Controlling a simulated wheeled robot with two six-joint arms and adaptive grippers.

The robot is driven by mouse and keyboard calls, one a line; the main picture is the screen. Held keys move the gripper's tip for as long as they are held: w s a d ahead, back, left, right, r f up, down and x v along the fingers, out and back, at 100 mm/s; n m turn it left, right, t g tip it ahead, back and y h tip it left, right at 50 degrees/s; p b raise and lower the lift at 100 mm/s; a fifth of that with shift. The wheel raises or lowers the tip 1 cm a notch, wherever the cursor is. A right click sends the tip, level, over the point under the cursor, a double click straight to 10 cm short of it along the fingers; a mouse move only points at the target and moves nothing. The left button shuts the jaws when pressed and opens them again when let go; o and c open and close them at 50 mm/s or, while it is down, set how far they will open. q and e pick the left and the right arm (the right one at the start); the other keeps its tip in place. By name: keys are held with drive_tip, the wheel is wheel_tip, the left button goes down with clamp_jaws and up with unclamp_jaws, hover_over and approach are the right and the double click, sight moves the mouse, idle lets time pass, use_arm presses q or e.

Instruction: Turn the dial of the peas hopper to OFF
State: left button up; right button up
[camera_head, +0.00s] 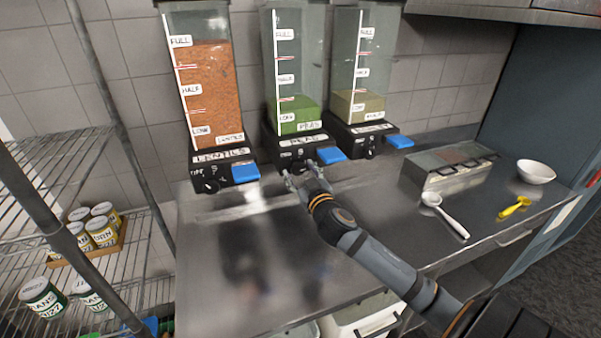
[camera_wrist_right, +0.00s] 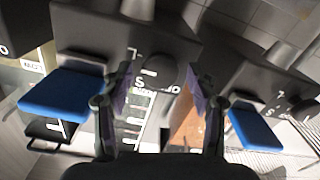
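The peas hopper (camera_head: 297,115), with green contents low in its clear bin, stands in the middle of three hoppers. Its black base carries a PEAS label, a dial and a blue lever (camera_head: 331,155). My right gripper (camera_head: 300,178) is at the front of this base and partly covers the dial in the head view. In the right wrist view the dark round dial (camera_wrist_right: 164,74) lies between the fingertips of the open gripper (camera_wrist_right: 160,88). I cannot tell whether the fingers touch it, or its exact setting. My left gripper is out of view.
The lentils hopper (camera_head: 208,95) stands left and a third hopper (camera_head: 361,75) right, close by. On the steel counter (camera_head: 215,290) are a divided container (camera_head: 440,180), a white spoon (camera_head: 449,218), a yellow scoop (camera_head: 515,208) and a white bowl (camera_head: 535,173). The counter's front left is clear.

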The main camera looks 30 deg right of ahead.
drive_tip(key=c, duration=1)
